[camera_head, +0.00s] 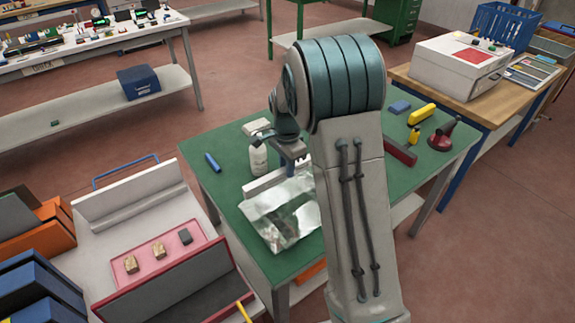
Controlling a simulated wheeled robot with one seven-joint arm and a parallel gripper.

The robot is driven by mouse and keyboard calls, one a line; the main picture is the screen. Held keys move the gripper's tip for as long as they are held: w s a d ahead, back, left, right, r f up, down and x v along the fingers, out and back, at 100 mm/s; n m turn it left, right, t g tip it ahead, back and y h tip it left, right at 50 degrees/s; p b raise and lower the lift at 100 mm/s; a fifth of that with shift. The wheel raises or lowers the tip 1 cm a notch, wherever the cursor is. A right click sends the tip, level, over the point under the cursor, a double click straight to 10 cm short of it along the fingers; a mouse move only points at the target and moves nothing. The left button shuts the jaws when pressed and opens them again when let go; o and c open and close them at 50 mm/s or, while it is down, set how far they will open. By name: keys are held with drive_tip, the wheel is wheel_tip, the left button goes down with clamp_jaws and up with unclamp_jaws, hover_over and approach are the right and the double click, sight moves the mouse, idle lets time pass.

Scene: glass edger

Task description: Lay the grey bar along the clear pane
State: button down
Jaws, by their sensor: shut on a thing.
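The clear pane (283,217) lies on the green-topped table (231,196), left of my arm's large link, which covers its right part. The grey bar (262,184), pale grey, is at the pane's far edge, with its right end hidden behind my arm and gripper. My gripper (290,164) is beyond the pane, partly hidden, and shut on the bar. I cannot tell whether the bar touches the pane or is held just above it.
A white bottle (258,158), a blue stick (212,162) and a pale block (257,127) stand or lie left of my gripper. A red bar (400,152), red suction cup (443,135) and yellow items (421,114) are at right. A trolley (139,208) stands at front left.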

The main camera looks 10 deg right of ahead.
drive_tip(key=shift+f+b, duration=1.9)
drive_tip(key=shift+f, duration=1.1)
drive_tip(key=shift+f, duration=0.35)
drive_tip(key=c, duration=1.2)
unclamp_jaws()
wheel_tip(320, 180, up, 14)
drive_tip(key=shift+f+b, duration=0.1)
drive_tip(key=shift+b, duration=0.3)
drive_tip(key=s+n+t, duration=0.2)
drive_tip(key=s+n, duration=1.1)
drive_tip(key=s, duration=1.3)
drive_tip(key=shift+s+d+r+t, duration=0.15)
drive_tip(key=shift+s+r+t, duration=0.15)
drive_tip(key=shift+t, duration=0.1)
